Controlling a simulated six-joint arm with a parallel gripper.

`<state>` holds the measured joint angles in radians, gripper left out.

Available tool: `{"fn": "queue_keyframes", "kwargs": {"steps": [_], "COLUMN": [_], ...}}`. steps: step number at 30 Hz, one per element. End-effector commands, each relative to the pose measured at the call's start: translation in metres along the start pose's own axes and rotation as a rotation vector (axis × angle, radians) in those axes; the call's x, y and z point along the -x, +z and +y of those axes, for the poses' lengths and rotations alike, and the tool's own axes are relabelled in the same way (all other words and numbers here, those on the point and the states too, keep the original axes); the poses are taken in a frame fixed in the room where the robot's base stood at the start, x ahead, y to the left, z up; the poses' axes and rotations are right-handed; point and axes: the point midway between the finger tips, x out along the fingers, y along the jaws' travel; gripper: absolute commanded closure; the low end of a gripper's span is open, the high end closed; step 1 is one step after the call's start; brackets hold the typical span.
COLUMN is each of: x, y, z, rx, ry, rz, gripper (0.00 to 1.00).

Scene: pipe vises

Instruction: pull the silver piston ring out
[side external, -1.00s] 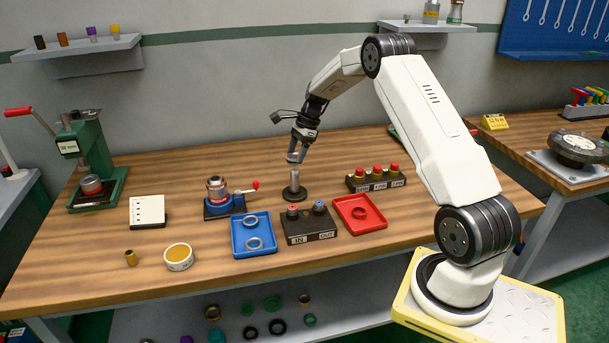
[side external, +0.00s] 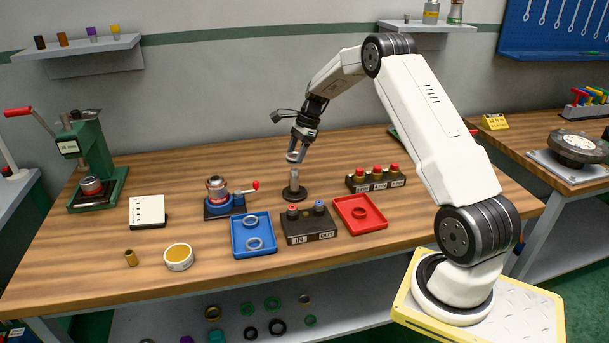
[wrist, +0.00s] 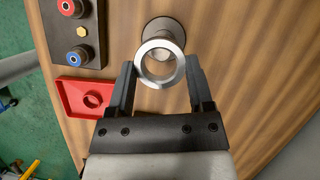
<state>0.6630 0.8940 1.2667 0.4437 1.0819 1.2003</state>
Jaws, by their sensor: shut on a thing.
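My gripper (wrist: 161,80) is shut on a silver ring (wrist: 147,52), with a finger on each side of it. In the side external view the ring (side external: 291,157) hangs in my gripper (side external: 296,150) above an upright metal post (side external: 294,180) on a dark round base (side external: 294,194). A small gap shows between ring and post top, so the ring looks clear of the post. In the wrist view part of the post shows through the ring's opening, and the dark base (wrist: 163,24) lies behind it.
A blue tray (side external: 236,249) holds two rings. An IN/OUT button block (side external: 309,238) and a red tray (side external: 382,222) with a ring stand in front of the post. A three-button block (side external: 376,184) is to the right, a blue vise (side external: 219,208) to the left. Air around my gripper is free.

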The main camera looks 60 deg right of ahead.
Motion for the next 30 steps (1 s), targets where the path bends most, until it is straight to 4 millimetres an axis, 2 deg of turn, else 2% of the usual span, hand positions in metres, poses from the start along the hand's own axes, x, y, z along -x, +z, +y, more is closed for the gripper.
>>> {"fn": "queue_keyframes", "kwargs": {"steps": [30], "x": [0.0102], "y": [0.0042], "z": [-0.0002], "rx": [0.001], "ry": [-0.001], "rz": [0.000], "gripper": [1.00]}}
